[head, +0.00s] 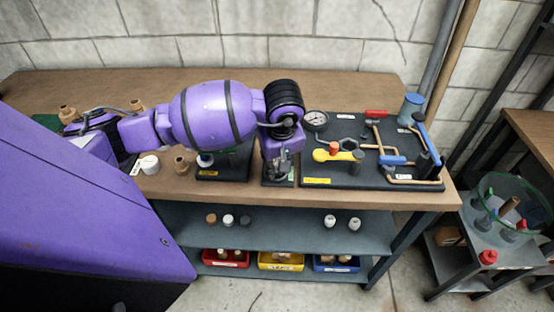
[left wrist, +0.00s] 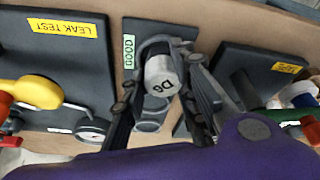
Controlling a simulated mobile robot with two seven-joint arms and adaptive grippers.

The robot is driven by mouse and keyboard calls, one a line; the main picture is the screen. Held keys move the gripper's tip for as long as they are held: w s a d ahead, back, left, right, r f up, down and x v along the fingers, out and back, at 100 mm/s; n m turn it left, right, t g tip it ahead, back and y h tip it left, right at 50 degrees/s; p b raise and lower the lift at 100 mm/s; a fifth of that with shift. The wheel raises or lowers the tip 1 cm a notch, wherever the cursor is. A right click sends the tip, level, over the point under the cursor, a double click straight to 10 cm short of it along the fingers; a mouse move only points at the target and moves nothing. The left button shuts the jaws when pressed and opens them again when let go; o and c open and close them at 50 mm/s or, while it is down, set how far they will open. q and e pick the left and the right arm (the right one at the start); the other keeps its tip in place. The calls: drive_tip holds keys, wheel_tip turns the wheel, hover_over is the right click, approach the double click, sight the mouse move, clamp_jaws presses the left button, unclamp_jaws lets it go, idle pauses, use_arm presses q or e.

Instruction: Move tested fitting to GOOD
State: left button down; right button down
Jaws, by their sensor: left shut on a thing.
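My left gripper (head: 281,166) is above a narrow dark board at the bench's front edge. In the left wrist view its two fingers (left wrist: 168,58) are shut on a pale grey round fitting (left wrist: 162,76) marked D6. The dark board (left wrist: 137,28) carries a green GOOD label (left wrist: 129,51) and lies under the fitting. Ring shapes (left wrist: 150,124) show between the fingers, just below the fitting in the picture. I cannot tell whether the fitting touches the board. In the head view the gripper mostly hides the fitting. My right gripper is not in view.
A leak test board (head: 330,178) with a gauge (head: 316,120), yellow valve and pipes stands right of the gripper. Another dark board (head: 225,174) is on its left. Loose fittings (head: 181,165) stand farther left. Red (head: 225,265), yellow and blue bins sit on the lower shelf.

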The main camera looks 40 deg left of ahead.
use_arm(q)
drive_tip(key=shift+f, duration=0.25)
drive_tip(key=c, duration=1.4)
unclamp_jaws()
drive_tip(key=shift+r, duration=0.1)
